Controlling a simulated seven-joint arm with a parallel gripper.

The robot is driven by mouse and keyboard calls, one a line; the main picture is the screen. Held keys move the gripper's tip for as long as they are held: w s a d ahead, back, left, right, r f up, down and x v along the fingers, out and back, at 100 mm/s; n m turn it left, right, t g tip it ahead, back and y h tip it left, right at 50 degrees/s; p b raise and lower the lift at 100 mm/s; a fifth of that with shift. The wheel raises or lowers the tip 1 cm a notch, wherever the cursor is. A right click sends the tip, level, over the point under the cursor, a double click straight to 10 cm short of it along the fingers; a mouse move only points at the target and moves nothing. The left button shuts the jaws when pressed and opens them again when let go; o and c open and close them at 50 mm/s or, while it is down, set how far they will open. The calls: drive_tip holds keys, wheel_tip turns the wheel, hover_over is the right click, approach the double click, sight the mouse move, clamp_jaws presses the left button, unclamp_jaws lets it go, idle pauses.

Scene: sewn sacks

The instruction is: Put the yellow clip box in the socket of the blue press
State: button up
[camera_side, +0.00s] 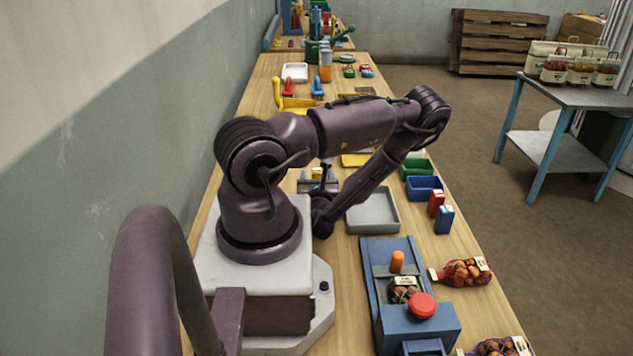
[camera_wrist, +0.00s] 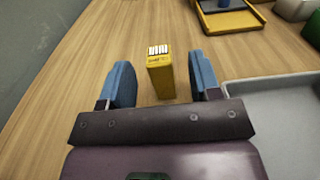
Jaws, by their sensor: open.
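The yellow clip box (camera_wrist: 160,79) stands upright on the wooden table, with white clips showing at its top. In the wrist view it is between the two blue fingers of my gripper (camera_wrist: 160,66), with a visible gap on each side. My gripper is open and holds nothing. In the side view my gripper (camera_side: 318,176) is low over the table beside my base, and the clip box is mostly hidden there. The blue press (camera_side: 374,284) stands at the near right of the table, with a red knob, an orange part and a filled net sack on it. I cannot make out its socket.
A grey tray (camera_side: 373,211) lies between my gripper and the press; it also shows in the wrist view (camera_wrist: 275,108). Blue (camera_side: 424,188) and green (camera_side: 416,167) bins, small red and blue boxes, and net sacks (camera_side: 464,272) line the right edge. A yellow tray (camera_wrist: 232,20) lies farther off.

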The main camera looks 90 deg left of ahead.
drive_tip(key=shift+a, duration=2.5)
drive_tip(key=shift+c, duration=0.4)
clamp_jaws()
drive_tip(key=shift+r, duration=0.1)
